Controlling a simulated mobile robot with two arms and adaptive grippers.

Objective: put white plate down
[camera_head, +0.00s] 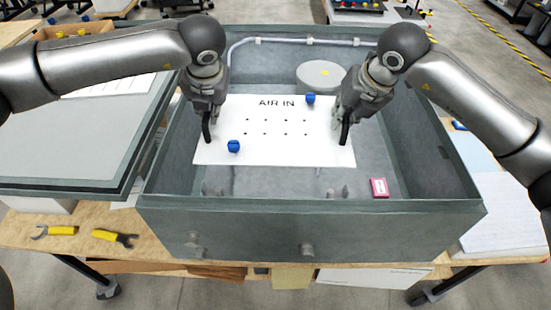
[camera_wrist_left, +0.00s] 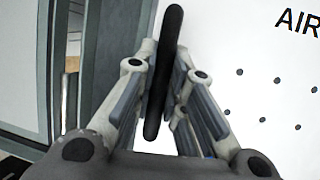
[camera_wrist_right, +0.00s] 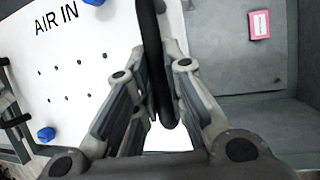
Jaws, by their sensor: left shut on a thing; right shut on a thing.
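The white plate (camera_head: 270,154), printed "AIR IN" and dotted with small holes, is inside the grey open box. It also shows in the left wrist view (camera_wrist_left: 270,90) and the right wrist view (camera_wrist_right: 75,70). Two blue knobs sit on it, one near the top (camera_head: 310,99) and one at the lower left (camera_head: 233,146). Black handles stand at its left and right edges. My left gripper (camera_head: 207,115) is shut on the left black handle (camera_wrist_left: 165,75). My right gripper (camera_head: 347,120) is shut on the right black handle (camera_wrist_right: 150,60). Whether the plate touches the box floor I cannot tell.
The grey box (camera_head: 300,222) has raised walls around the plate. A round grey cylinder (camera_head: 320,74) stands behind the plate, and a small pink block (camera_head: 379,188) lies at front right. A grey lid (camera_head: 80,135) lies left. Yellow-handled tools (camera_head: 112,236) lie on the bench.

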